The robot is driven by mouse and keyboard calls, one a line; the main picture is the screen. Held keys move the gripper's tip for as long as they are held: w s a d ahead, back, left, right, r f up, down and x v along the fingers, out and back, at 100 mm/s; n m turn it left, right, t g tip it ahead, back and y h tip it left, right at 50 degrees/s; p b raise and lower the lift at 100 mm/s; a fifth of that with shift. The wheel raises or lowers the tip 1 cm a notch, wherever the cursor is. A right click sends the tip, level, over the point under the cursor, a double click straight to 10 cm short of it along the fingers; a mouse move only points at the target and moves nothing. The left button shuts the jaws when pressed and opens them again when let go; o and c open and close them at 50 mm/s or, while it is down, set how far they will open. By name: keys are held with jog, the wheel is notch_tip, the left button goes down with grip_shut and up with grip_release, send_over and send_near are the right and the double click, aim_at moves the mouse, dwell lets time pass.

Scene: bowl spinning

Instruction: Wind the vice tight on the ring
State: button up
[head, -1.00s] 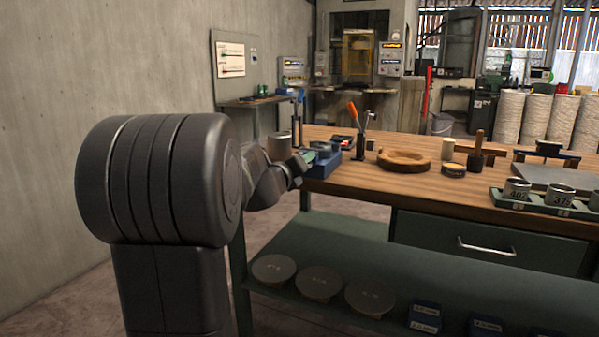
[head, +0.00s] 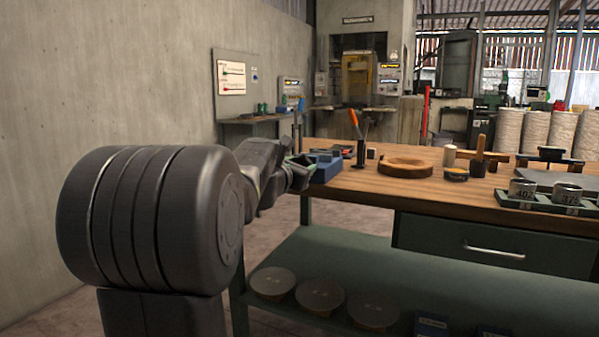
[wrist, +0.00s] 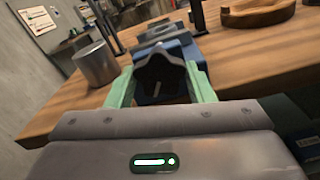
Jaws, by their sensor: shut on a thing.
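The blue vice (head: 326,166) stands at the near left corner of the wooden bench, and it shows beyond the fingers in the wrist view (wrist: 183,52). Its dark lobed hand knob (wrist: 160,78), with a short pale mark, faces the wrist camera. My gripper (head: 299,173) has its green fingers on either side of this knob (wrist: 160,90) and is shut on it. A grey part (wrist: 155,46) shows on top of the vice; I cannot tell whether it is the ring, nor how tightly the jaws hold anything.
A metal cup (wrist: 97,66) stands on the bench left of the vice. A round wooden piece (head: 404,167) lies to the right. Bare bench top (head: 370,187) shows in front of it.

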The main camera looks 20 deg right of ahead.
jog(key=shift+f+m, duration=0.15)
jog(key=shift+m, duration=0.45)
jog(key=shift+b, duration=0.3)
jog(key=o, duration=1)
jog(key=shift+c, duration=0.2)
jog(key=p+v, duration=0.1)
jog(key=v, duration=1.2)
jog(key=shift+s+a, duration=0.25)
jog(key=shift+s, duration=0.05)
jog(key=b+x, duration=0.1)
jog(key=x, duration=1.2)
jog(key=shift+w+d, duration=0.25)
jog(key=shift+w, duration=0.1)
